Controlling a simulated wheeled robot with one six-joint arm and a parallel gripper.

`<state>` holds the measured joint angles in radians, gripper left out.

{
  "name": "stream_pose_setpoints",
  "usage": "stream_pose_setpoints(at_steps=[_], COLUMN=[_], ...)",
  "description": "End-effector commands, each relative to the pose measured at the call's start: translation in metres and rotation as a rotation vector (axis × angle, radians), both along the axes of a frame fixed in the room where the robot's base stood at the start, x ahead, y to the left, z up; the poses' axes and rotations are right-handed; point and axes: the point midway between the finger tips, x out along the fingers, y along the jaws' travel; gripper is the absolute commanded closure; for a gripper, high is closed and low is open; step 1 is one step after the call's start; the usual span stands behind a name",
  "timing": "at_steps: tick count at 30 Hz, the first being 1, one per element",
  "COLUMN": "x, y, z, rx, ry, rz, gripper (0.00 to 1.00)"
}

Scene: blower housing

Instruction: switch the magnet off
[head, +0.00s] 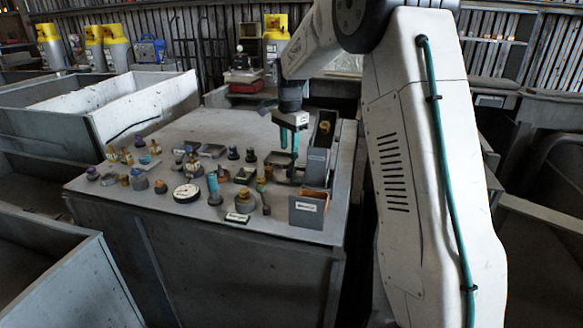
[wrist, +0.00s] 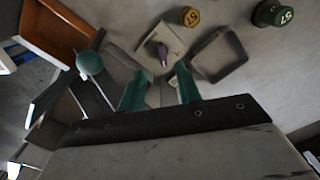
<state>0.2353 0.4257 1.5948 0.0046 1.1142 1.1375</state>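My gripper (head: 289,140) points down over the right part of the grey bench, next to the grey bins. In the wrist view its two teal fingers (wrist: 161,84) are apart, with nothing held between them. Just beyond the fingertips is a pale square plate (wrist: 176,35) with a small dark purple knob or lever (wrist: 162,52) on it, lying roughly in line with the gap. No label shows on it, so I cannot tell whether this is the magnet's switch, nor its setting. Contact between fingers and knob is not visible.
A shallow grey tray (wrist: 219,56) lies right of the plate, with a yellow cap (wrist: 189,16) and a green cap (wrist: 272,14) beyond. A teal ball (wrist: 90,63) and an orange-lined bin (wrist: 57,34) are left. Many small parts crowd the bench (head: 200,128) front; its back is clear.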

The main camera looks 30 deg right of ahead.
Motion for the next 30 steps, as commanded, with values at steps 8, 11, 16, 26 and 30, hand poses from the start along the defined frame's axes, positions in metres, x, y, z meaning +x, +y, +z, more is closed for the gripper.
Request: stream_pose_setpoints(at_steps=[8,11,16,26,30], x=[0.004,0.004,0.005,0.005,0.005], y=[-0.006,-0.006,-0.006,-0.006,-0.006], z=[-0.031,-0.048,-0.073,-0.087,-0.087], rx=[-0.002,-0.002,-0.002,-0.002,-0.002], ry=[0.011,0.011,0.01,0.008,0.008], rz=[-0.028,-0.027,-0.026,-0.025,-0.025], gripper=[0.66,0.66,0.66,0.66,0.72])
